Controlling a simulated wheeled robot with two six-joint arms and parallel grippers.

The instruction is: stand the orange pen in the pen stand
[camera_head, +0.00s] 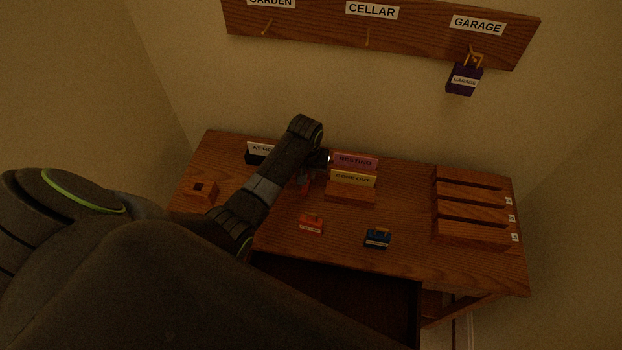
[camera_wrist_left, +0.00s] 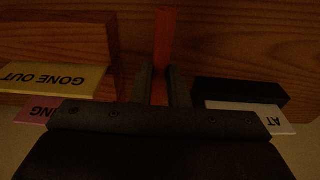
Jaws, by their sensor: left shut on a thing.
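The orange pen (camera_wrist_left: 165,42) is between the two fingers of my left gripper (camera_wrist_left: 158,88) in the left wrist view, with one end sticking out beyond the fingertips. In the head view the left gripper (camera_head: 317,163) is at the back middle of the desk, partly hidden by its own arm, and only a bit of orange shows below it. The pen stand (camera_head: 203,199), a small wooden block with a dark square hole on top, stands at the desk's left side, apart from the gripper. My right gripper is not in view.
Signs reading GONE OUT (camera_head: 353,179) and RESTING (camera_head: 355,161) stand right of the gripper; a dark sign holder (camera_head: 256,158) stands left. Red (camera_head: 311,224) and blue (camera_head: 377,238) tagged items lie in front. A slotted wooden rack (camera_head: 470,235) fills the right side.

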